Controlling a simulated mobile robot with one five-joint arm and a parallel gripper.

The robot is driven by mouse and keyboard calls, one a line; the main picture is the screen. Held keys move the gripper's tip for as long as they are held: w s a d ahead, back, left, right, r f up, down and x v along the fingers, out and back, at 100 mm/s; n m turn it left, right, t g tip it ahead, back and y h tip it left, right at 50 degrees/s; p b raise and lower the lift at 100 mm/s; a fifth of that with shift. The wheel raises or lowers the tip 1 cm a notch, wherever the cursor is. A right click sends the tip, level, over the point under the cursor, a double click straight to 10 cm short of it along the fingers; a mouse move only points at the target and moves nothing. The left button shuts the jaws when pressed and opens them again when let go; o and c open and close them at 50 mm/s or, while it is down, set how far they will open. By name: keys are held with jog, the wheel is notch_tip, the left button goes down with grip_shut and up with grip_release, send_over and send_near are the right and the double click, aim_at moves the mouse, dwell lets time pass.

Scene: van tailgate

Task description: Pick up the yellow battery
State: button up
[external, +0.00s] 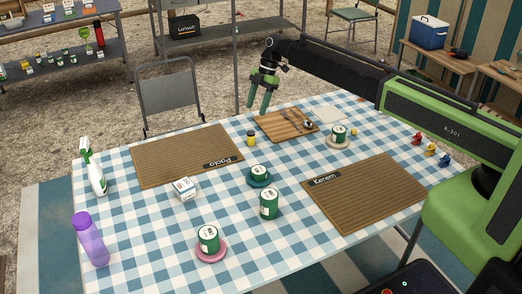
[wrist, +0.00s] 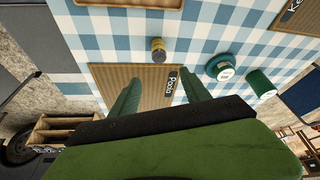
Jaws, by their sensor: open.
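The yellow battery (external: 251,138) is a small yellow cylinder with a dark end. It stands on the checked tablecloth between the wooden board and the mat marked Paola. In the wrist view the battery (wrist: 157,48) appears beyond my fingertips, roughly centred between them. My gripper (external: 258,100) is open and empty, with two green fingers pointing down, raised above the table's far edge. The fingers (wrist: 160,84) also show in the wrist view, spread apart.
The wooden board (external: 270,128) with small items lies right of the battery. The Paola mat (external: 180,155) is to its left. Several green cans, a white box (external: 184,188), a spray bottle (external: 97,178) and a purple bottle (external: 90,240) stand elsewhere. A folding chair (external: 168,95) stands behind the table.

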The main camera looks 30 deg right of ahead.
aim_at(251, 131)
jog(key=b+x, duration=0.4)
jog(key=x, duration=0.2)
jog(key=shift+d+f, duration=0.1)
jog(key=shift+f, duration=0.2)
jog(key=shift+f+b, duration=0.1)
jog(key=shift+b, duration=0.2)
jog(key=b+x, duration=0.5)
jog(key=shift+d+f, duration=0.25)
jog(key=shift+d, duration=0.05)
jog(key=shift+r, duration=0.15)
grip_shut()
